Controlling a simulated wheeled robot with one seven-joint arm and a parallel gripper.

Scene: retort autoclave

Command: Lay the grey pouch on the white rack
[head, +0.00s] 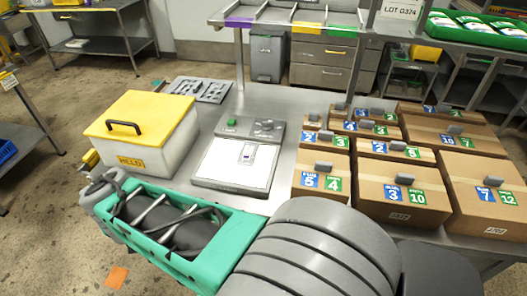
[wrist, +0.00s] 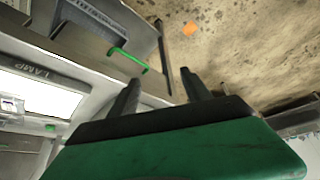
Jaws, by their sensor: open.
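I cannot make out a grey pouch or a white rack for certain in either view. The panel also shows at the left of the wrist view (wrist: 38,95), marked LAMP. A grey slotted plate (head: 200,88) lies flat at the back of the table. My gripper (wrist: 162,90) is open, its two dark fingers apart with nothing between them. In the head view I cannot tell its fingertips from my arm.
A white box with a yellow lid (head: 140,112), marked HELD, stands left of the panel. Several numbered cardboard boxes (head: 400,190) fill the table's right side. A green tray (head: 475,40) of packets is at the back right. An orange patch (head: 117,277) lies on the floor.

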